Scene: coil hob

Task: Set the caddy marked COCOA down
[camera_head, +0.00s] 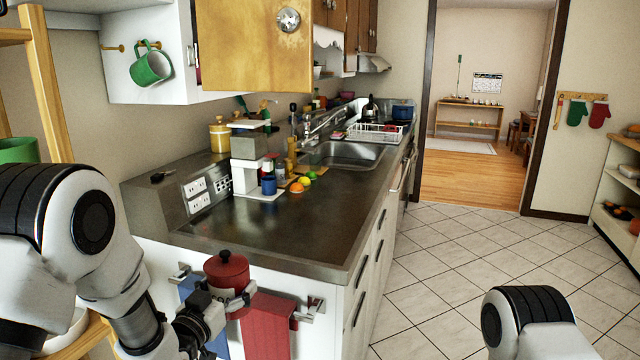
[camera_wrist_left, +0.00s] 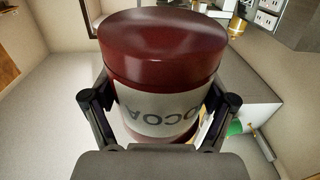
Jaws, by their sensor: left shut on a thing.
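The COCOA caddy (camera_head: 228,270) is dark red with a domed lid and a knob on top. In the head view it is in front of the counter's near edge, above the towel rail. My left gripper (camera_head: 226,300) is shut on it and holds it upright. In the left wrist view the caddy (camera_wrist_left: 160,70) fills the middle, between the two fingers, and its pale label reads COCOA, upside down. The label is not readable in the head view. My right arm shows at the lower right of the head view, but its gripper is out of frame.
The near part of the dark counter (camera_head: 270,230) is clear. A lemon, a lime and an orange (camera_head: 296,187) lie farther back, beside a small white stand (camera_head: 245,178). A yellow canister (camera_head: 219,135) stands by the wall. An open wooden cabinet door (camera_head: 255,45) hangs above the counter.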

